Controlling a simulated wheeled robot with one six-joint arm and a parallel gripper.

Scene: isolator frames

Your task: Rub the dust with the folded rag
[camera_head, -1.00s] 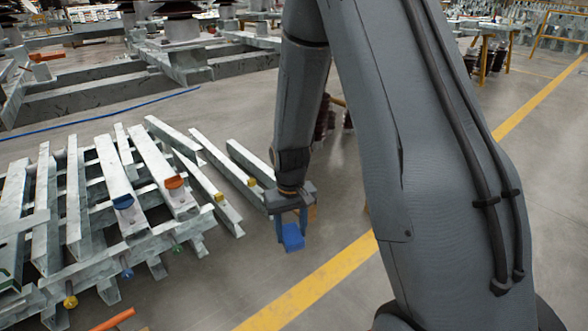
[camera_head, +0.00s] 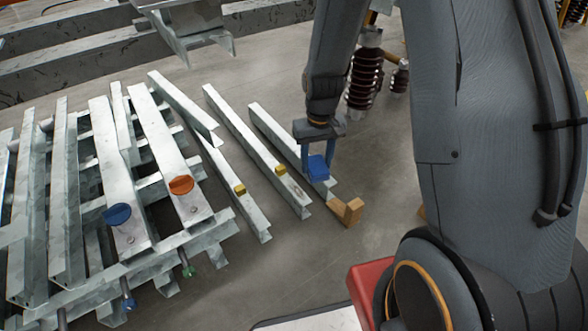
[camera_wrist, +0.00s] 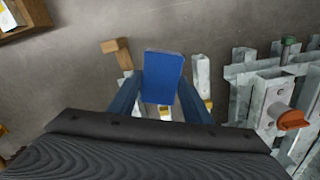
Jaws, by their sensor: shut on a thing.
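The folded rag is a flat blue block (camera_head: 318,168) held between the two blue fingers of my gripper (camera_head: 316,160). In the wrist view the rag (camera_wrist: 162,76) sits between the fingers (camera_wrist: 160,90), which are shut on it. My gripper hangs over the near end of the rightmost loose steel beam (camera_head: 285,145); I cannot tell the height gap. A faint dull mark (camera_head: 293,192) shows near the end of the neighbouring beam (camera_head: 250,145), left of the gripper. I cannot tell whether it is the dust.
A stack of galvanised beams (camera_head: 70,205) with blue (camera_head: 117,215) and orange (camera_head: 181,185) discs fills the left. Brown insulators (camera_head: 365,78) stand behind my arm. Bare floor (camera_head: 250,285) lies in front of the beams.

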